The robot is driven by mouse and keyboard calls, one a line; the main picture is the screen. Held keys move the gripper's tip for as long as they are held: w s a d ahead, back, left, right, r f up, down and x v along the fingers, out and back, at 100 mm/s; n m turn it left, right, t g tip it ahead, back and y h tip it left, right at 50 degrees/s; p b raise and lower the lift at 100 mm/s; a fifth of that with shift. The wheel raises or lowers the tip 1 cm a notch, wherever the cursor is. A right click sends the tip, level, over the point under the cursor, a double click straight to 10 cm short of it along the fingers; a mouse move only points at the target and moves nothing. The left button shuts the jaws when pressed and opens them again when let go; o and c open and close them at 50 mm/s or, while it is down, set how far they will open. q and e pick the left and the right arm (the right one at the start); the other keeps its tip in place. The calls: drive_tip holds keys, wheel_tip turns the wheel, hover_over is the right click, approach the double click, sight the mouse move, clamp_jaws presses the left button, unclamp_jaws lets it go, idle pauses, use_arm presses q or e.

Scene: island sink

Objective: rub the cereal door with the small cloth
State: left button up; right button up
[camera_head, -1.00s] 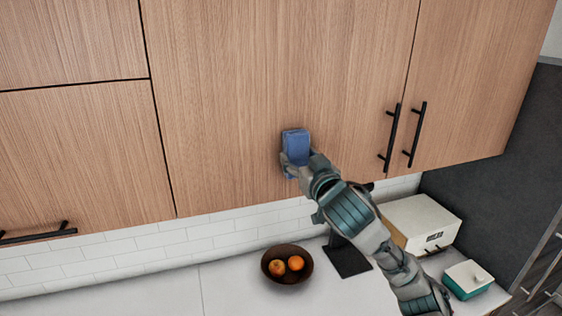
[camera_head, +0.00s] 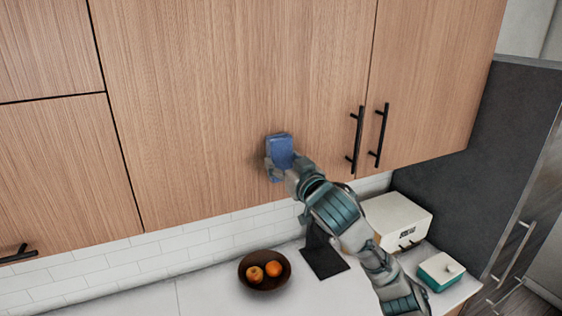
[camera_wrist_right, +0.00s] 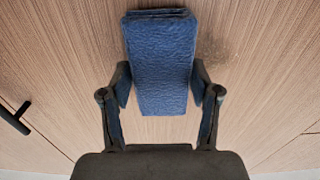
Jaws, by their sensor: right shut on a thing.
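The small cloth (camera_head: 280,150) is a blue folded block held up at the wooden cabinet door (camera_head: 215,110). My right gripper (camera_head: 279,165) is shut on it. In the right wrist view the cloth (camera_wrist_right: 160,62) sits between the two fingers of my right gripper (camera_wrist_right: 160,88), its face broad and textured. The cloth is at the door's surface; whether it presses on the wood I cannot tell. A dark smudge (camera_wrist_right: 212,48) shows on the wood to the right of the cloth in the wrist view. My left gripper is not in view.
Black bar handles (camera_head: 356,140) stick out to the right of the cloth. Below are a white counter (camera_head: 215,292), a bowl (camera_head: 250,284) with orange fruit, a white bread box (camera_head: 398,215) and a teal container (camera_head: 440,272). The door left of the cloth is clear.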

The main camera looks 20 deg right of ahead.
drive_tip(key=shift+a+f, duration=0.15)
drive_tip(key=shift+f, duration=0.05)
drive_tip(key=a+p, duration=0.1)
drive_tip(key=a, duration=0.5)
drive_tip(key=shift+s+a+r, duration=0.1)
drive_tip(key=shift+a+r, duration=0.05)
drive_tip(key=shift+a, duration=0.2)
drive_tip(key=shift+a+p, duration=0.35)
drive_tip(key=shift+a, duration=0.45)
drive_tip(key=shift+s+a, duration=0.15)
drive_tip(key=shift+a, duration=0.25)
drive_tip(key=shift+s+a, duration=0.1)
drive_tip(key=shift+s, duration=0.2)
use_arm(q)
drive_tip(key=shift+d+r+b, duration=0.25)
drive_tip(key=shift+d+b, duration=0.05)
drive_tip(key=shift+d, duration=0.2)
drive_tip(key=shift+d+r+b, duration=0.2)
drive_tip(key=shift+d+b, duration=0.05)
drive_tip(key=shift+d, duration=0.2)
use_arm(e)
drive_tip(key=s+d, duration=0.1)
drive_tip(key=s, duration=0.7)
drive_tip(key=shift+s, duration=0.2)
